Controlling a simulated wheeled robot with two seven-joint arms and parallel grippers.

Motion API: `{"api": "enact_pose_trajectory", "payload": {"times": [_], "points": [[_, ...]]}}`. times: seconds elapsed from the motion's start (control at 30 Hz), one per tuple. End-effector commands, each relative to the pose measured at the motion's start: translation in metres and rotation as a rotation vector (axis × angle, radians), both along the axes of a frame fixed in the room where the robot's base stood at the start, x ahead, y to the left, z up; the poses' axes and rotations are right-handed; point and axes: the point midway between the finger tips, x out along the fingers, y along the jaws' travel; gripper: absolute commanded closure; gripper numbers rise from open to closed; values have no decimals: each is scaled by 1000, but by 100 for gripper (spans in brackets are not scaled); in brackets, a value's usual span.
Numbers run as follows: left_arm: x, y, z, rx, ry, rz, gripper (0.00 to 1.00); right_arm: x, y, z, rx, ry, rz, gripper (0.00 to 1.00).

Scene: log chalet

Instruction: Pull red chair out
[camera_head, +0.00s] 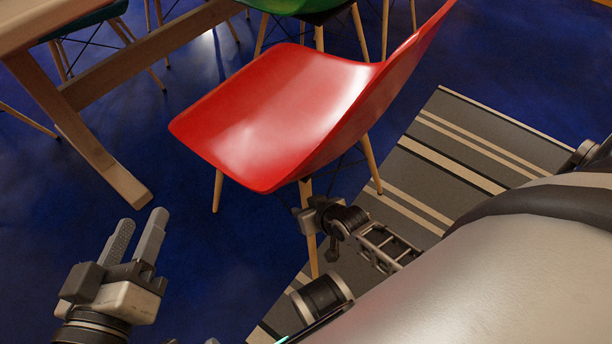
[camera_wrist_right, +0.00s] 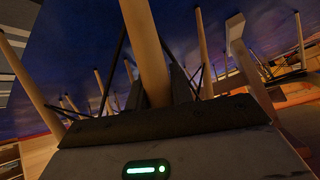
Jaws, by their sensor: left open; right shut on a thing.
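The red chair (camera_head: 275,105) stands on wooden legs in the middle of the head view, its seat toward the wooden table (camera_head: 95,175) at the left and its back to the right. My right gripper (camera_head: 308,214) is shut on a wooden leg of the red chair, below the seat. In the right wrist view the leg (camera_wrist_right: 146,50) runs between the fingers of my right gripper (camera_wrist_right: 160,92). My left gripper (camera_head: 142,220) is open and empty above the blue floor, to the left of the chair and apart from it.
A striped rug (camera_head: 450,150) lies to the right of and partly under the red chair. A green chair (camera_head: 290,5) stands behind it, and a teal chair (camera_head: 90,16) is by the table. Blue floor (camera_head: 215,260) is clear between my grippers.

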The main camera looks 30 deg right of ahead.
Motion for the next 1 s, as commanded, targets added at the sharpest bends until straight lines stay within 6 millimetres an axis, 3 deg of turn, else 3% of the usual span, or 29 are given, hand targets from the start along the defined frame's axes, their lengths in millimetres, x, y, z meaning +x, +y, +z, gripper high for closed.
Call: {"api": "enact_pose_trajectory", "payload": {"times": [0.03,0.37,0.7,1.0], "points": [[0,0,0,2,1,0,53,6,2,8,14,-21,-8,100],[1,0,2,1,-5,-1,53,6,1,8,13,-22,-8,100],[3,1,8,25,-17,2,53,-3,-20,8,8,-19,-6,100],[1,2,2,45,-4,2,53,-7,-29,6,9,-18,-5,100]]}}
